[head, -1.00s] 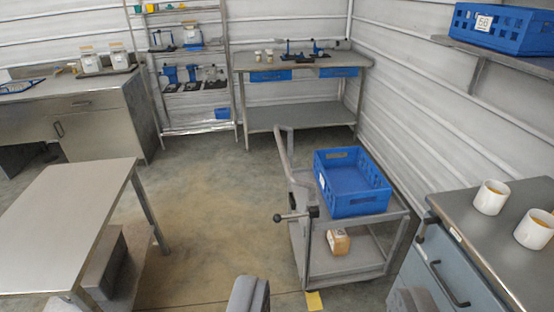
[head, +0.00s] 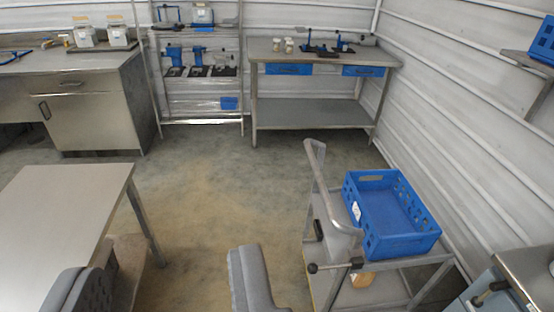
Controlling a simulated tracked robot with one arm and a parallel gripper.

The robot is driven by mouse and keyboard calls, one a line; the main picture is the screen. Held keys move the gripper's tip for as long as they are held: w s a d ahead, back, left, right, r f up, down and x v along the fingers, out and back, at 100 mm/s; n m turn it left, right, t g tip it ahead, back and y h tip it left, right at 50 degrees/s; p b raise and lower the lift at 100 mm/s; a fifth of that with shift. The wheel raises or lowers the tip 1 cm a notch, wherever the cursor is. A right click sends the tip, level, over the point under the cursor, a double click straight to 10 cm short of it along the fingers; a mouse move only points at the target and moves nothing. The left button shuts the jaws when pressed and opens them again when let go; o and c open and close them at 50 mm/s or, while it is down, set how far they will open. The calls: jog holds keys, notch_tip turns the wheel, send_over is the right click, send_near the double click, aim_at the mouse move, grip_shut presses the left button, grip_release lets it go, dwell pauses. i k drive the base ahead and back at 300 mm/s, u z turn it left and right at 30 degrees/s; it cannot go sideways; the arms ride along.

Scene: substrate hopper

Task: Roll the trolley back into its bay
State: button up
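The trolley (head: 393,280) is a grey metal cart at the lower right. I cannot make out the bay's outline.
A steel table (head: 65,215) stands at left. A workbench (head: 320,70) and a rack (head: 200,75) stand at the back. A counter (head: 525,275) is at lower right. The floor (head: 220,190) between is clear. A ribbed wall (head: 455,120) runs along the right.

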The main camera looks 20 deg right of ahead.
aim_at(337, 240)
jog(key=z, duration=0.15)
jog(key=i, duration=1.4)
jog(key=z, duration=0.65)
